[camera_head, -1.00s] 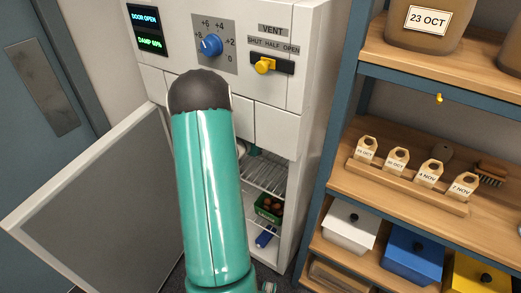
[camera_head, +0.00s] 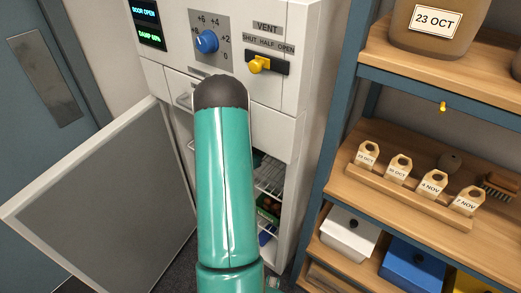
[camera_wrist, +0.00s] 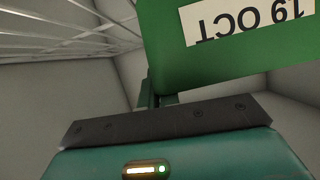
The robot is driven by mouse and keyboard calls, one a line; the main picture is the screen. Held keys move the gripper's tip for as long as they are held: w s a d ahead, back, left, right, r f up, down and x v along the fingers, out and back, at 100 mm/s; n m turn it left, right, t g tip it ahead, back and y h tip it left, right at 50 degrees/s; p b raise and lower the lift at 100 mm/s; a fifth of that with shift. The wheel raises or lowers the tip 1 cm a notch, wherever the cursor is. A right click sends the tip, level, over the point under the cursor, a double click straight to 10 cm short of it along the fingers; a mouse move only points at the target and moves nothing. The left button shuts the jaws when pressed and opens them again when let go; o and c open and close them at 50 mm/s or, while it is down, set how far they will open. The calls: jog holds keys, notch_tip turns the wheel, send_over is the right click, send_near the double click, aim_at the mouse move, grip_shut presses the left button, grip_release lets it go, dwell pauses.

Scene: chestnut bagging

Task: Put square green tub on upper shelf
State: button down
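In the wrist view a green tub (camera_wrist: 210,65) with a white label reading "19 OCT", upside down in the picture, fills the upper right, very close. My gripper (camera_wrist: 160,98) is at the tub's near edge; its narrow fingers are mostly hidden there, so I cannot tell whether they grip the tub. In the head view my arm hides the gripper inside the open cabinet. A green tub (camera_head: 268,209) with brown contents shows on a lower wire shelf; I cannot tell if it is the same one. A wire shelf (camera_head: 268,178) is above it.
The cabinet door (camera_head: 100,190) stands open at the left. The front has a blue dial (camera_head: 206,41) and a yellow vent slider (camera_head: 260,64). A wooden rack (camera_head: 345,185) at the right holds tags, boxes and a jar. Pale inner walls (camera_wrist: 115,75) surround the gripper.

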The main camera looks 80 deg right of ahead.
jog(key=shift+s+a+r, duration=0.1)
jog(key=shift+r, duration=0.1)
jog(key=shift+f, duration=0.25)
jog(key=c, duration=1.6)
grip_release()
jog(key=shift+f, duration=0.1)
jog(key=shift+c, duration=0.2)
jog(key=shift+w+a+r, duration=0.2)
jog(key=shift+a+r, duration=0.05)
jog(key=shift+r, duration=0.05)
jog(key=v, duration=1.1)
jog(key=shift+a, duration=0.15)
jog(key=shift+w+r, duration=0.1)
jog(key=shift+w, duration=0.05)
